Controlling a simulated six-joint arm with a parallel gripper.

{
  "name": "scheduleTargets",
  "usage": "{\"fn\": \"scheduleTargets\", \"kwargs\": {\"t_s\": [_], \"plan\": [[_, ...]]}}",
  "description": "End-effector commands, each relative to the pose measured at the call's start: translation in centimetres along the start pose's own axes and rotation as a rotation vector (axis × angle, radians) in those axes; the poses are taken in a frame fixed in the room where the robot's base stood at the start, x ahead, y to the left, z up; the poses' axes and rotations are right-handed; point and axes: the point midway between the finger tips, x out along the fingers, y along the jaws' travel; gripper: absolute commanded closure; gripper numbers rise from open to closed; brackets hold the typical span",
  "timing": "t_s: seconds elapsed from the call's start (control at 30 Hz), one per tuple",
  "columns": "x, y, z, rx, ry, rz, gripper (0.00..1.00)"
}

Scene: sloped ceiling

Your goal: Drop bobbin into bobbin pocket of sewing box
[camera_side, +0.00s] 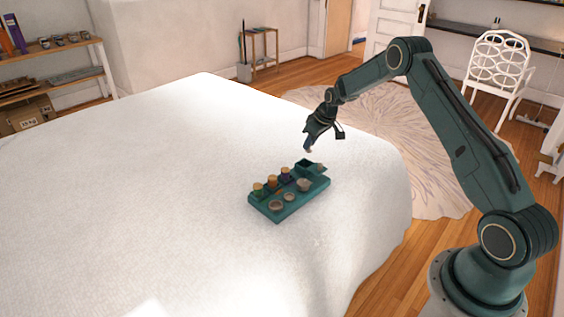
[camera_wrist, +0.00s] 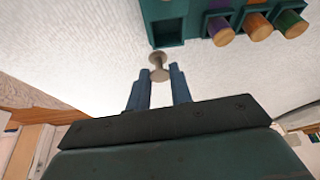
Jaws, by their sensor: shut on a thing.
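My gripper (camera_side: 308,148) is above the back right end of the teal sewing box (camera_side: 281,214), tilted downward. In the wrist view my gripper (camera_wrist: 160,76) is shut on a small grey-beige bobbin (camera_wrist: 157,62), gripped at the fingertips. The bobbin is too small to make out clearly in the side view. An empty square pocket (camera_wrist: 168,31) of the sewing box lies just beyond the bobbin in the wrist view. The pocket (camera_side: 305,166) shows at the box's back right end in the side view. The bobbin appears apart from the box.
Purple (camera_wrist: 220,30), orange (camera_wrist: 257,26) and green (camera_wrist: 291,23) spools stand in a row beside the pocket. Several round cups, such as one at the front (camera_side: 276,205), line the box's near side. The white bed (camera_side: 150,190) around the box is clear.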

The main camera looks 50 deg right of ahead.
Motion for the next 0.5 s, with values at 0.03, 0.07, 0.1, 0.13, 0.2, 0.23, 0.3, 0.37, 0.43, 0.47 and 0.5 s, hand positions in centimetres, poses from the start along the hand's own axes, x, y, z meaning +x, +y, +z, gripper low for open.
{"fn": "scheduleTargets", "kwargs": {"t_s": [0.03,0.07,0.1,0.13,0.2,0.23,0.3,0.37,0.43,0.47,0.5], "plan": [[0.02,0.01,0.0,0.0,0.0,0.0,1.0],[0.02,0.01,0.0,0.0,0.0,0.0,1.0],[0.01,0.01,0.0,0.0,0.0,0.0,1.0],[0.01,0.01,0.0,0.0,0.0,0.0,1.0],[0.0,0.01,-0.01,0.0,0.0,0.0,1.0],[0.0,0.01,-0.01,0.0,0.0,0.0,0.73],[-0.01,0.02,-0.01,0.0,0.001,0.001,0.59],[-0.01,0.02,-0.02,0.0,0.001,0.001,0.53],[-0.02,0.02,-0.02,0.0,0.001,0.001,0.53],[-0.02,0.02,-0.02,0.0,0.001,0.001,0.53],[-0.02,0.02,-0.02,0.0,0.001,0.001,0.53]]}}
